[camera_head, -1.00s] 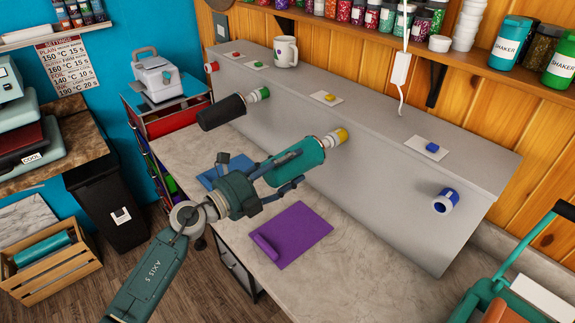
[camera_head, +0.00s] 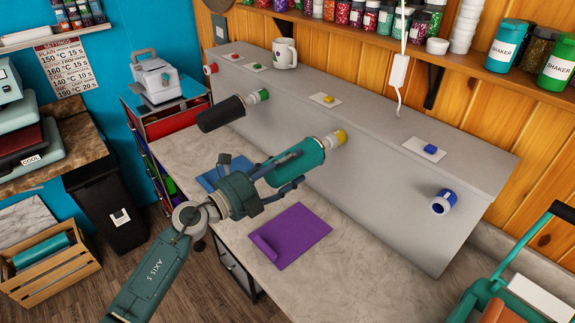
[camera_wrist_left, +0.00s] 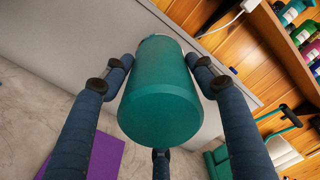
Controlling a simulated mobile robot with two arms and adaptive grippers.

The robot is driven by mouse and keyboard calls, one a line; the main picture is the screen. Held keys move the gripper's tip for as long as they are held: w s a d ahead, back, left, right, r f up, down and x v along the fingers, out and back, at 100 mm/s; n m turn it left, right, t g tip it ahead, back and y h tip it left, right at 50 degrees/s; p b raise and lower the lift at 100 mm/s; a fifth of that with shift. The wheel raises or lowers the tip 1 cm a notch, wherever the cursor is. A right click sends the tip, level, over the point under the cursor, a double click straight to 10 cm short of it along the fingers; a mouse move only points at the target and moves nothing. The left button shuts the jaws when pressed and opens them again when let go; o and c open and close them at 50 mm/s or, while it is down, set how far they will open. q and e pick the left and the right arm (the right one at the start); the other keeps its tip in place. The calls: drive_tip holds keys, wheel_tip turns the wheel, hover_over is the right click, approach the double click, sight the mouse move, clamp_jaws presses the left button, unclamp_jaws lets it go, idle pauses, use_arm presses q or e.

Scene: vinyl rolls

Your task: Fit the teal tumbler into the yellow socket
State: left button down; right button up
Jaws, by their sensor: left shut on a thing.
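The teal tumbler (camera_head: 297,160) lies sideways in my left gripper (camera_head: 278,170), which is shut on it. The tumbler's far end points at the yellow socket (camera_head: 337,138) on the grey sloped panel. In the head view that end is at or very near the socket; I cannot tell whether it is inside. My right gripper is not in view.
A black tumbler (camera_head: 221,114) sits at the green socket (camera_head: 260,96). The blue socket (camera_head: 443,201) and red socket (camera_head: 210,69) are empty. A purple mat (camera_head: 292,236) and a blue mat (camera_head: 222,175) lie on the counter (camera_head: 350,235). A mug (camera_head: 285,52) stands on the panel's top.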

sight(269, 178)
use_arm(q)
drive_tip(key=shift+r, duration=0.1)
drive_tip(key=c, duration=0.7)
unclamp_jaws()
drive_tip(key=shift+d, duration=0.1)
drive_tip(key=shift+o, duration=0.8)
drive_tip(key=shift+w+d, duration=0.15)
drive_tip(key=o, duration=0.5)
drive_tip(key=shift+a, duration=0.25)
drive_tip(key=shift+p+v, duration=0.35)
drive_tip(key=shift+v, duration=0.7)
drive_tip(key=shift+p+v, duration=0.3)
drive_tip(key=shift+v, duration=2.15)
drive_tip(key=shift+d, duration=0.1)
